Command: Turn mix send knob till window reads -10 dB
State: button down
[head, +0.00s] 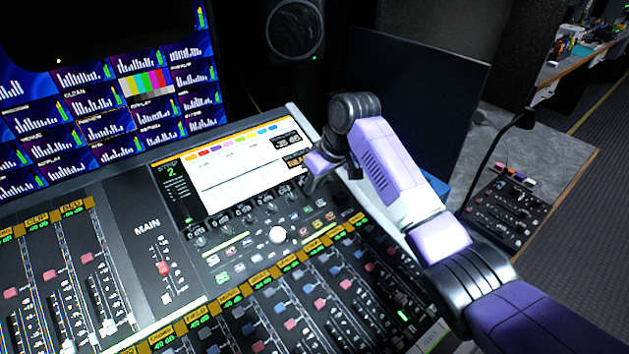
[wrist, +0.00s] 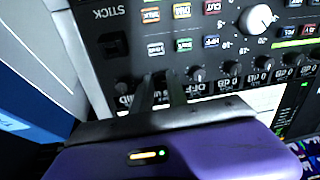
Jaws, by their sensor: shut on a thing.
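My gripper (head: 312,186) reaches down to the row of small black knobs under the console's screen (head: 240,172), near the row's right end in the head view. In the wrist view its two dark fingers (wrist: 161,92) stand close together and are shut on a knob of that row. The fingers hide most of this knob, and I cannot read its label. A neighbouring knob (wrist: 197,74) beside the fingers is free. The readout window (head: 287,142) at the screen's upper right shows small digits, seemingly -35 dB, not surely legible.
A large white knob (head: 277,235) and lit buttons (head: 308,213) lie just below the row, with fader strips (head: 290,310) in front. A dark monitor (head: 415,105) stands behind my arm. A small panel with a gooseneck lamp (head: 505,210) sits at right.

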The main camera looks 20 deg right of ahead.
jog(key=m+p, duration=0.1)
jog(key=p, duration=0.1)
jog(key=m+p, duration=0.1)
jog(key=m, duration=0.1)
jog(key=shift+a+r+p, duration=0.1)
jog(key=shift+r+p, duration=0.2)
jog(key=shift+p, duration=0.1)
jog(key=m+p, duration=0.2)
jog(key=shift+m+p, duration=0.3)
jog(key=shift+p, duration=0.05)
jog(key=m+p, duration=0.2)
jog(key=m, duration=0.1)
jog(key=m+p, duration=0.1)
jog(key=m, duration=0.1)
jog(key=shift+s+f+t+p, duration=0.1)
jog(key=shift+f+t+p, duration=0.15)
jog(key=shift+t+p, duration=0.15)
jog(key=shift+m, duration=0.3)
jog(key=c, duration=1.3)
grip_release()
jog(key=shift+b+v, duration=0.3)
jog(key=shift+v, duration=3.55)
